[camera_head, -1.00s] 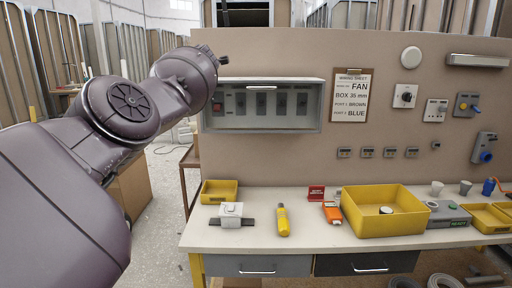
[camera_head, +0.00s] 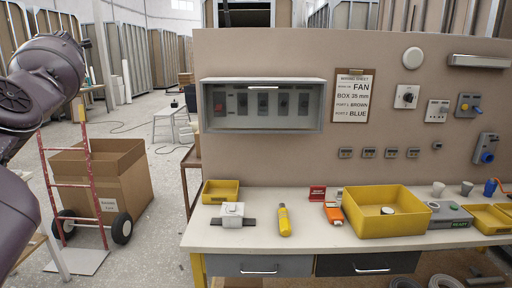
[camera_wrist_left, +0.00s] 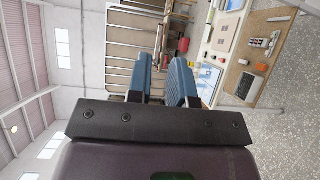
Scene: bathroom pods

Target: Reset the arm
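My left arm shows at the left edge of the head view, raised and clear of the workbench; its gripper is outside that view. In the left wrist view my left gripper (camera_wrist_left: 163,82) has its two blue fingers apart with nothing between them. It points away from the bench into the room, with shelving and another work area far beyond. My right arm and right gripper show in neither view.
The workbench (camera_head: 285,241) holds a large yellow bin (camera_head: 362,225), a small yellow bin (camera_head: 221,195), a yellow tool (camera_head: 284,221) and an orange device (camera_head: 333,214). A panel box (camera_head: 262,130) hangs behind. A hand truck (camera_head: 88,190) and cardboard box (camera_head: 122,188) stand left on the floor.

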